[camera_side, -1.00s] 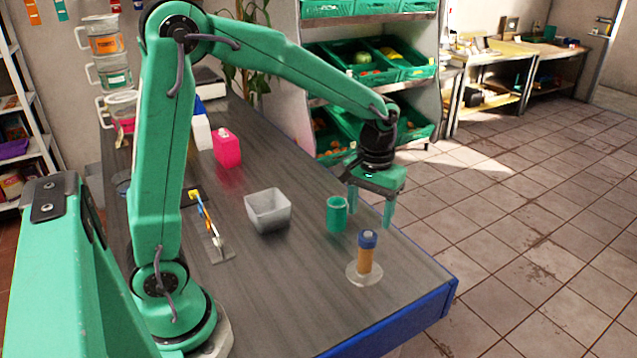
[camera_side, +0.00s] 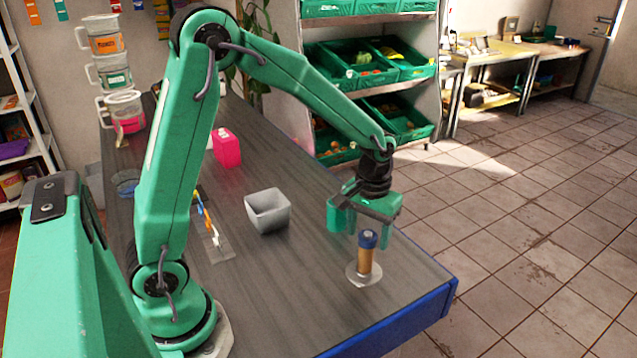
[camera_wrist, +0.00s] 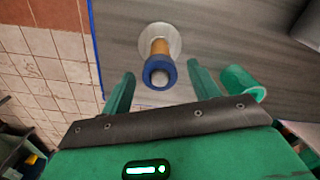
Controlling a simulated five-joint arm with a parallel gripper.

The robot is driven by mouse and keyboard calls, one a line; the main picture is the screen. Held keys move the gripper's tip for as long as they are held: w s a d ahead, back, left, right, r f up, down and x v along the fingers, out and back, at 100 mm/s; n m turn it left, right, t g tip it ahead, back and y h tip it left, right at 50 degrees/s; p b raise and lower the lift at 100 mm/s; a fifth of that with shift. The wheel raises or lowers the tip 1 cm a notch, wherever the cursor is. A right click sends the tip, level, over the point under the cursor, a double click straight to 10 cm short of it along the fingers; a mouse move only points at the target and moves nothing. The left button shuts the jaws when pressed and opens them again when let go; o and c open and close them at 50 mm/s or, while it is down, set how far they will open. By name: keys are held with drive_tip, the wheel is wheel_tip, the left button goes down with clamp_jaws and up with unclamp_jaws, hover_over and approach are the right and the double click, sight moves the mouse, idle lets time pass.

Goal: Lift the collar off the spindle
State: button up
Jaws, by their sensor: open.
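A blue collar (camera_side: 368,239) sits around the top of an upright tan spindle (camera_side: 365,262), which stands on a round pale base (camera_side: 361,277) near the table's front right. In the wrist view the collar (camera_wrist: 159,72) is a blue ring with the spindle's pale tip in its middle. My gripper (camera_side: 369,236) is open and empty, just above and behind the spindle in the side view. In the wrist view its fingers (camera_wrist: 160,72) lie to either side of the collar, with a gap on both sides and no visible contact.
A green cylinder (camera_side: 337,217) stands close beside my gripper, just outside the right finger in the wrist view (camera_wrist: 240,82). A grey square bin (camera_side: 268,213) and a pink container (camera_side: 226,147) stand farther left. The table's blue edge (camera_side: 400,325) is close to the spindle.

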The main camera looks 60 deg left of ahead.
idle(0.4)
drive_tip(key=c, duration=1.2)
drive_tip(key=shift+r, duration=0.4)
wheel_tip(320, 180, up, 3)
drive_tip(key=s+d+r, duration=0.2)
drive_tip(key=d, duration=0.1)
drive_tip(key=s+d+r, duration=0.2)
drive_tip(key=d+r, duration=0.1)
drive_tip(key=s+d+r, duration=0.2)
drive_tip(key=d, duration=0.1)
drive_tip(key=shift+s+d+r, duration=0.15)
drive_tip(key=shift+s+d, duration=0.05)
drive_tip(key=shift+d, duration=0.2)
